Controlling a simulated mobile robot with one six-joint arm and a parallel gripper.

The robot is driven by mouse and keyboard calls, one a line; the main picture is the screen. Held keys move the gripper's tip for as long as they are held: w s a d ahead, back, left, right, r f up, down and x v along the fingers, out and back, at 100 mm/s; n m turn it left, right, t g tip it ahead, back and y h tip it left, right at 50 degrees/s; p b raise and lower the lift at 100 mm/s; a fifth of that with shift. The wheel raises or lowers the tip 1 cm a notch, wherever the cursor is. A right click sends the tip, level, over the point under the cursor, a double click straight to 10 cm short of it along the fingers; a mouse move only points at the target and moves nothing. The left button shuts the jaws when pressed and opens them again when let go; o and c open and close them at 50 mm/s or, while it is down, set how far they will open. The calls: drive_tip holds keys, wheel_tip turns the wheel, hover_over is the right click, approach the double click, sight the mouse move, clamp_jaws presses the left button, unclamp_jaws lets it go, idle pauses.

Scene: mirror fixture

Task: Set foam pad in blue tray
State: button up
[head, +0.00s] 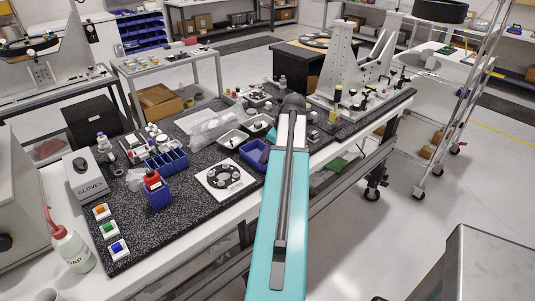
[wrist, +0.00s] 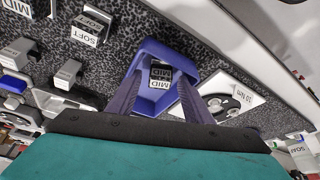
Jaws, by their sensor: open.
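The blue tray (wrist: 150,47) lies on the speckled bench top in the wrist view. In the head view the blue tray (head: 250,154) is partly hidden by my teal arm. A small dark block labelled MID (wrist: 160,72), which looks like the foam pad, shows inside the tray's outline and appears to rest in it. My gripper (wrist: 160,84) is open, its two fingers on either side of the block and apart from it in the picture. How high the fingers are above the tray floor I cannot tell. My arm hides the gripper in the head view.
A white plate with a black disc (head: 224,178) lies beside the tray. Two pale trays (head: 233,139) stand behind it. Blocks labelled SOFT (wrist: 90,28) and MID (wrist: 17,6) stand nearby. A compartmented blue bin (head: 167,161) is farther left.

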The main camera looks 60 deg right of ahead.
drive_tip(key=shift+r, duration=0.2)
drive_tip(key=b+v, duration=0.2)
drive_tip(key=v, duration=0.9)
drive_tip(key=shift+s+r+b, duration=0.15)
drive_tip(key=shift+r+b, duration=0.2)
drive_tip(key=shift+r, duration=0.05)
idle(0.8)
